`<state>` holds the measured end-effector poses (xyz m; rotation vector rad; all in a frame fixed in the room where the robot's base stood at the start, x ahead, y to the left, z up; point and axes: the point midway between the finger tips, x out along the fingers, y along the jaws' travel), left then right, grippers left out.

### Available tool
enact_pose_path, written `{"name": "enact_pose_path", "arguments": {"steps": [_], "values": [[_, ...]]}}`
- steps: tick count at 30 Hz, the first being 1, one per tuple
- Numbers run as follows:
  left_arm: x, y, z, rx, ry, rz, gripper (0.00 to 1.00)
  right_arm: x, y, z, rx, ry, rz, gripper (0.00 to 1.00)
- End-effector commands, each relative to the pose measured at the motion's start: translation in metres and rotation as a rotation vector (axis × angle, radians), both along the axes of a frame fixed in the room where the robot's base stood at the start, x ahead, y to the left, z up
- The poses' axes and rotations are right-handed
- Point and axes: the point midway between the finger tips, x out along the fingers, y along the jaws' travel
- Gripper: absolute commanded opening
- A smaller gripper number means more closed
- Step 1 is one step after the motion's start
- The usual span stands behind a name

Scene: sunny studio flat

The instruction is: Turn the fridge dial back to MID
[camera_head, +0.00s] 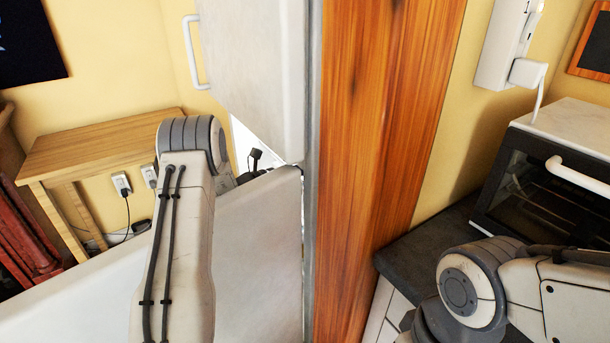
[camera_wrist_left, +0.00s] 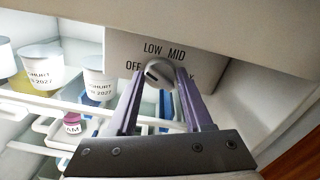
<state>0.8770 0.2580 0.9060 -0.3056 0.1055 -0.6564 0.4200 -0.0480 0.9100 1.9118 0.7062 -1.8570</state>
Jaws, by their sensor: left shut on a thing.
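The fridge dial (camera_wrist_left: 158,70) is a small round grey knob on a pale panel (camera_wrist_left: 210,66) in the left wrist view. The labels OFF, LOW and MID run around it from left to right; a further label on the right is mostly hidden by a finger. A dark mark shows on the dial's left part, on the OFF side; its exact setting is hard to tell. My left gripper (camera_wrist_left: 160,76) is shut on the dial, one finger on each side. In the head view my left arm reaches in past the fridge door, and its gripper is hidden. My right gripper is out of view.
Yoghurt cups (camera_wrist_left: 100,76) stand on a shelf left of the dial, with a small pink-labelled jar (camera_wrist_left: 71,124) lower down. The white fridge door (camera_head: 255,60) and a wooden panel (camera_head: 385,120) border my left arm. A toaster oven (camera_head: 545,185) stands near my right arm.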

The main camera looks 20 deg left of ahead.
Motion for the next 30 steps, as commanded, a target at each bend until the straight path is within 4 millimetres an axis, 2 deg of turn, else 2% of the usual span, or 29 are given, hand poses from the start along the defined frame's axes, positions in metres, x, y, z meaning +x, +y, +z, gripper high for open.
{"name": "enact_pose_path", "arguments": {"steps": [1,9,25,26,27,28,30], "values": [[-0.001,0.000,-0.003,0.021,-0.017,-0.002,0.00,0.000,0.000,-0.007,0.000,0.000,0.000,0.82],[-0.001,-0.001,-0.001,0.101,-0.079,-0.002,0.00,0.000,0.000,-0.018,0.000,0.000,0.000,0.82],[-0.001,-0.001,0.000,0.120,-0.093,-0.003,0.00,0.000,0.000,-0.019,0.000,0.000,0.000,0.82],[-0.001,-0.001,0.000,0.119,-0.093,-0.003,0.62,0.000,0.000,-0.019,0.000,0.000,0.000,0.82],[-0.001,-0.001,0.000,0.119,-0.093,-0.002,0.77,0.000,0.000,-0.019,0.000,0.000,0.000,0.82],[-0.001,-0.001,0.000,0.119,-0.093,-0.002,0.81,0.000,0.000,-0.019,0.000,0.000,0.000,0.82],[-0.001,-0.001,0.000,0.119,-0.093,-0.002,0.81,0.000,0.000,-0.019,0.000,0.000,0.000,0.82]]}}
